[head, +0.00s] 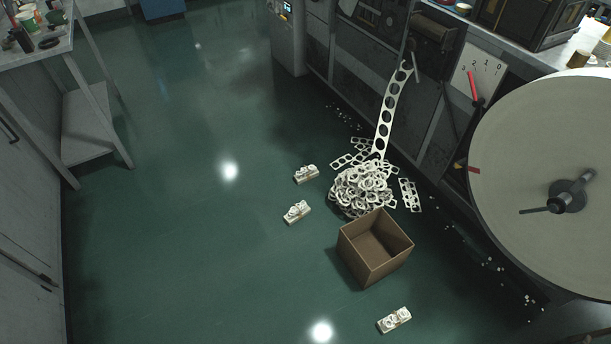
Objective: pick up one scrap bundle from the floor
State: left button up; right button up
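Three small white scrap bundles lie on the green floor. One bundle (306,174) lies left of the scrap heap. A second bundle (297,212) lies a little nearer, left of the cardboard box. A third bundle (394,320) lies in front of the box, near the bottom edge of the view. All three lie apart from the box and the heap. Neither of my grippers shows in the head view.
An open brown box (352,252) looks empty. Behind it is a heap of loose ring scrap (362,190), under a punched strip (388,110) hanging from the machine. A big paper roll (540,130) stands at right, a workbench (90,130) at left.

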aim_at(307, 174)
jog(key=i+l+z, duration=0.15)
jog(key=i, duration=0.35)
jog(key=i+j+u, duration=0.1)
jog(key=u, duration=0.25)
jog(key=i+u, duration=0.55)
jog(key=u, duration=0.15)
